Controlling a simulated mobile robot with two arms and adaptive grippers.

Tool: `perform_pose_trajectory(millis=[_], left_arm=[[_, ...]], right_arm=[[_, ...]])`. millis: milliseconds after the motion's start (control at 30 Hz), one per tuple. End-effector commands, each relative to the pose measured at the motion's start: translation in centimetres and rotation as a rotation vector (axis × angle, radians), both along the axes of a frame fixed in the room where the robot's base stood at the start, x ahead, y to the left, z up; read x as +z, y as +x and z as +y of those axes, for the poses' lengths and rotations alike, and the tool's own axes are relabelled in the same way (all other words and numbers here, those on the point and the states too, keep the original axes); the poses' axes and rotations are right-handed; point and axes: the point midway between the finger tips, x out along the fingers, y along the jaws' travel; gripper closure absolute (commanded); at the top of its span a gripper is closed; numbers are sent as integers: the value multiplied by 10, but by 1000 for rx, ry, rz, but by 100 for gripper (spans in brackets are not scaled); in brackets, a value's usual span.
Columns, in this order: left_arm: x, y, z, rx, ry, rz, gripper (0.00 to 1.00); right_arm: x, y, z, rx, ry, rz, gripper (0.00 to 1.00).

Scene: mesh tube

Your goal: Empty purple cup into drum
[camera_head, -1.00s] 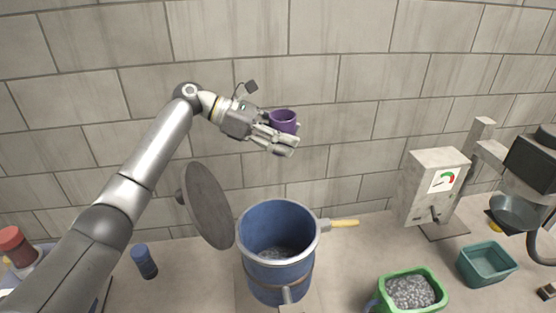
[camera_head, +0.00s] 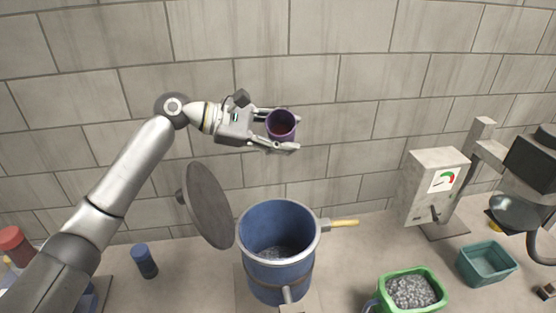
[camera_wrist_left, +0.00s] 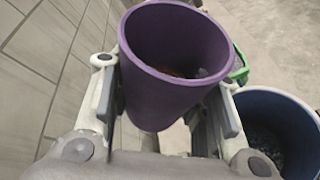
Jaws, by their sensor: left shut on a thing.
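The purple cup (camera_head: 281,125) is held in the air above the blue drum, its opening tipped toward the head camera. My left gripper (camera_head: 277,130) is shut on it, one finger on each side. In the left wrist view the cup (camera_wrist_left: 172,90) sits between the fingers, with something dark reddish and grey low inside. The blue drum (camera_head: 262,222) stands open on the table, with grey bits at its bottom. Its rim also shows in the left wrist view (camera_wrist_left: 262,97), to the right of the cup. My right gripper does not show clearly.
A round grey lid (camera_head: 207,205) stands open left of the drum. A wooden handle (camera_head: 344,223) sticks out to its right. A green container of grey bits (camera_head: 440,300), a teal bin (camera_head: 507,268) and a gauge box (camera_head: 434,187) are right. A blue cylinder (camera_head: 144,261) is left.

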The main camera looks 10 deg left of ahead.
Motion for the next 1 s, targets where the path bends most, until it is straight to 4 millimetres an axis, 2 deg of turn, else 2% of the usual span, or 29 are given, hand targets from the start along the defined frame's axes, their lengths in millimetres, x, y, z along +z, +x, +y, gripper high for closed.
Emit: perform_pose_trajectory(millis=[400,1000], left_arm=[[17,-3,0,1,41,-290,82],[27,-2,0,2,62,-445,82]], right_arm=[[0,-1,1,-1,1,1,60],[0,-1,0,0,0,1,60]])
